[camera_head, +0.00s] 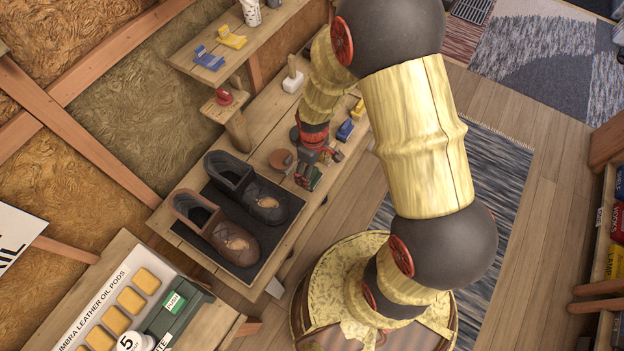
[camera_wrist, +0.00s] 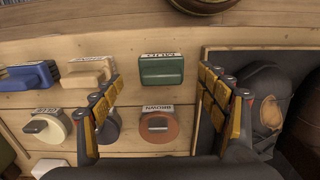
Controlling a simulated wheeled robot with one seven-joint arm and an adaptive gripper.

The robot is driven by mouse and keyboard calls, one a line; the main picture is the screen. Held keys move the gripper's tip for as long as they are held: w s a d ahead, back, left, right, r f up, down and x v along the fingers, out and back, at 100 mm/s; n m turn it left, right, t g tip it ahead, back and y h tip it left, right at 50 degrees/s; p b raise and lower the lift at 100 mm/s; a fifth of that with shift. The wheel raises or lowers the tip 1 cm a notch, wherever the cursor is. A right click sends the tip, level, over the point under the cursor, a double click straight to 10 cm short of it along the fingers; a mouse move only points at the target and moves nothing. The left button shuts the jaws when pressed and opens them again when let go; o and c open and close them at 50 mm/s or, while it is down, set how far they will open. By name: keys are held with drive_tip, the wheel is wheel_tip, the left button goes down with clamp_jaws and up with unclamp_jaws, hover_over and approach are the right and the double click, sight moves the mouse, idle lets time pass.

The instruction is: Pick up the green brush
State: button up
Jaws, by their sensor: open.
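The green brush (camera_wrist: 162,69) lies on the wooden bench in the wrist view, with a white label along its far edge. My gripper (camera_wrist: 159,88) is open and empty, with one finger to the left of the brush and one to the right. Neither finger visibly touches it. In the head view my gripper (camera_head: 309,170) is low over the bench, right of the shoes, and largely covers the brush there.
A brown round tin (camera_wrist: 157,129) sits just below the brush in the wrist view. A cream brush (camera_wrist: 88,72) and a blue brush (camera_wrist: 30,76) lie left. Shoes on a dark mat (camera_head: 213,197) stand close by. The bench edge is near.

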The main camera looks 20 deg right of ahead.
wheel_tip(320, 180, down, 4)
drive_tip(key=shift+a+f+b, duration=0.15)
drive_tip(key=shift+f+b, duration=0.1)
drive_tip(key=shift+b, duration=0.5)
drive_tip(key=shift+c, duration=1)
drive_tip(key=c, duration=1.1)
